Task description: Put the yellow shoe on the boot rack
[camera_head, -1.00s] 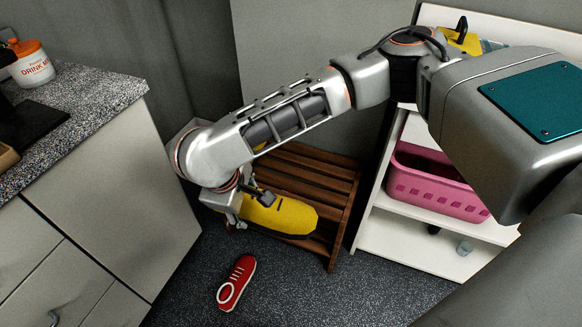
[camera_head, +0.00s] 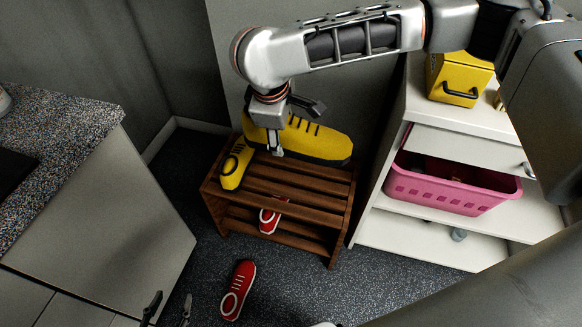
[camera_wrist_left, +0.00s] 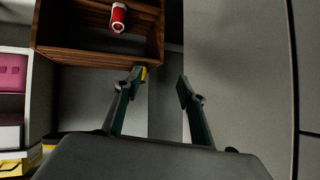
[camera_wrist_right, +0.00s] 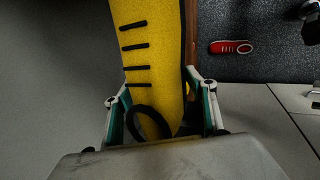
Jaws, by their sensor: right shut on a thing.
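A large yellow shoe (camera_head: 318,143) with dark laces and sole is over the back of the slatted brown boot rack (camera_head: 290,188). My right gripper (camera_head: 288,128) is shut on its heel end, also seen close up in the right wrist view (camera_wrist_right: 150,60). I cannot tell if the shoe touches the slats. A second yellow shoe (camera_head: 236,164) sits on the rack's top left end. My left gripper (camera_head: 167,308) is low in front, open and empty; its fingers are apart in the left wrist view (camera_wrist_left: 160,85).
A red shoe (camera_head: 237,290) lies on the floor before the rack. Another red shoe (camera_head: 271,215) is on the lower shelf. A white shelf (camera_head: 395,222) with a pink basket (camera_head: 452,187) stands right, a counter (camera_head: 75,135) left.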

